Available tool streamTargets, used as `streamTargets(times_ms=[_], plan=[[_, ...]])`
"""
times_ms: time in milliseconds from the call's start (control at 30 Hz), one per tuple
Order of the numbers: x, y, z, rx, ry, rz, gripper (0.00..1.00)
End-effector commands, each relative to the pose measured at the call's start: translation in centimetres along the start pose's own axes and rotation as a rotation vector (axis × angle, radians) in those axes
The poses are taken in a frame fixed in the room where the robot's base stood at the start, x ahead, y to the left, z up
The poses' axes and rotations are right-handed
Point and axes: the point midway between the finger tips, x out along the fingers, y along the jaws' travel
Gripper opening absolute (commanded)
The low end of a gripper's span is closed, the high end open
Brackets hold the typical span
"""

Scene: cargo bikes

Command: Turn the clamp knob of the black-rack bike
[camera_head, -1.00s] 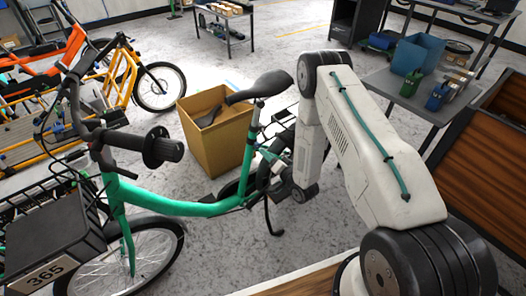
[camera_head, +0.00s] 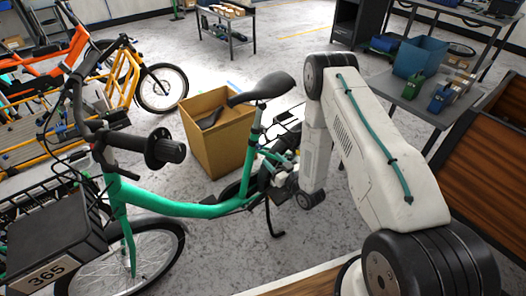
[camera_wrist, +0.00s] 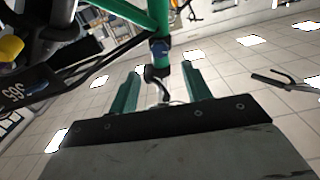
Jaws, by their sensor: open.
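The green bike (camera_head: 190,207) stands at left centre in the head view, with a black front carrier (camera_head: 52,232) and plate 365. Its black saddle (camera_head: 262,87) sits on a post above the seat tube. In the wrist view, a green frame tube (camera_wrist: 157,17) runs down to a dark clamp collar (camera_wrist: 159,47). A small dark part, possibly the knob, hangs below the collar, between the finger tips in the picture; contact cannot be told. My gripper (camera_wrist: 160,72) is open, its two green fingers apart. In the head view it is near the seat tube, partly hidden.
A cardboard box (camera_head: 222,140) stands behind the bike. An orange bike (camera_head: 50,65) and a yellow-framed bike (camera_head: 120,80) are at left. A grey table (camera_head: 410,100) with a blue bin (camera_head: 418,55) is at right.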

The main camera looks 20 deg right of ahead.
Motion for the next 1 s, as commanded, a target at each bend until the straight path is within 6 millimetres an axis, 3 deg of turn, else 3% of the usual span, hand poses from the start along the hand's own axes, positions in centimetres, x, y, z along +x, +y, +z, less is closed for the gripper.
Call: streamTargets(times_ms=[167, 600, 967, 1000], plan=[[0.8, 0.0, 0.0, -0.085, 0.002, -0.001, 0.48], [7.0, 0.0, 0.0, -0.082, 0.001, -0.001, 0.48], [7.8, 0.0, 0.0, -0.08, 0.001, 0.0, 0.48], [7.8, 0.0, 0.0, -0.08, 0.001, 0.0, 0.43]])
